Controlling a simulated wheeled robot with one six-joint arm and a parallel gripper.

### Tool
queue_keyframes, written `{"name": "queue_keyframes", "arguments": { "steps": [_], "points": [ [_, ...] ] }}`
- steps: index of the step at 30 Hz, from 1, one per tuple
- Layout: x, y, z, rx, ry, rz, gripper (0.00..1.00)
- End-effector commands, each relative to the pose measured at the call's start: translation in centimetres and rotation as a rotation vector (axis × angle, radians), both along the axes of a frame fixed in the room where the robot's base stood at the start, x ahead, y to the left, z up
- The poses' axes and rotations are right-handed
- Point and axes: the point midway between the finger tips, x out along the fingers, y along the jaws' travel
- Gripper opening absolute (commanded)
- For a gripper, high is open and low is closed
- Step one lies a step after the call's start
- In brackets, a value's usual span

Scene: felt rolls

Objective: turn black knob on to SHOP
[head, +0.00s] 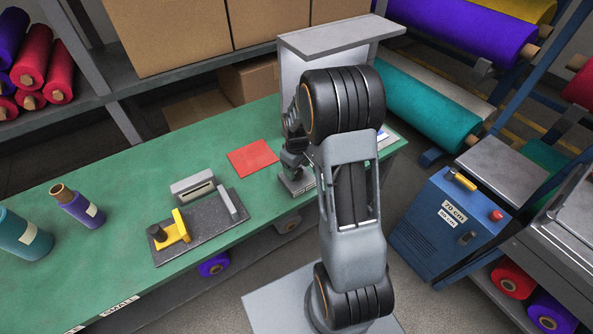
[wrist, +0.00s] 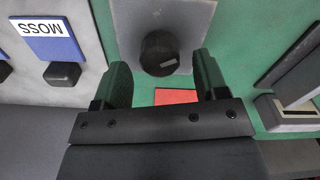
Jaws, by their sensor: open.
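In the wrist view a round black knob (wrist: 158,48) with a pale mark on its face sits on a grey plate (wrist: 195,18). My gripper (wrist: 161,64) is open, with one finger on each side of the knob. I see gaps between the knob and both fingers. In the head view my gripper (head: 292,165) is low over the green bench, beside a small grey block (head: 297,185). My arm hides much of that area, and I cannot make out the knob there. No SHOP label is readable in either view.
A red felt square (head: 252,157) lies on the green bench (head: 130,185). A dark fixture plate (head: 205,236) with a yellow lever stands at the front. In the wrist view a blue MOSS label (wrist: 48,40) appears upside down at left, near a black peg (wrist: 62,74).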

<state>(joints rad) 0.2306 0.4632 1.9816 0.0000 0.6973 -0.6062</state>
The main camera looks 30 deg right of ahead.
Motion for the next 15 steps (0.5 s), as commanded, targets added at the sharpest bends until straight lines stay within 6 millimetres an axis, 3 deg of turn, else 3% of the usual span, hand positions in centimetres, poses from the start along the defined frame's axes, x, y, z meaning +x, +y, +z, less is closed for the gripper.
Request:
{"name": "queue_keyframes", "arguments": {
  "steps": [6,15],
  "points": [
    [0.0,0.0,-1.9,0.000,0.000,0.000,0.67],
    [0.0,0.0,-2.3,0.000,0.000,0.000,0.67]
  ]
}}
